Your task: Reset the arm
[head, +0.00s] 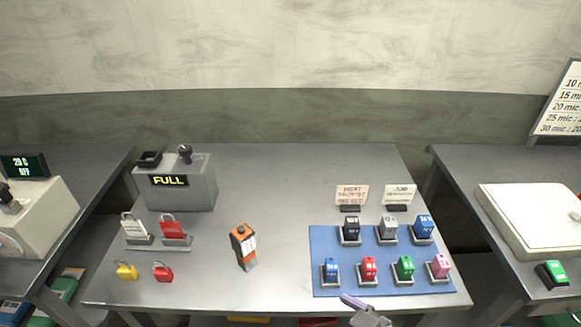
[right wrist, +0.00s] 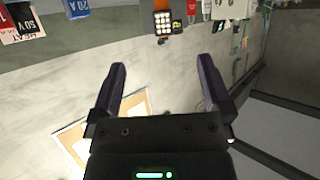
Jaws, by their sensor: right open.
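My right gripper (head: 356,304) shows at the bottom edge of the head view, just off the table's front edge, below the blue mat. Only part of it is in frame. In the right wrist view my right gripper (right wrist: 162,78) has its two dark purple fingers wide apart with nothing between them. My left gripper is in neither view.
A blue mat (head: 320,257) on the middle table (head: 287,195) carries several coloured blocks on stands. An orange and black device (head: 243,247) stands mid-table. A grey box reading FULL (head: 187,188), tags and padlocks are at left. Side tables flank it.

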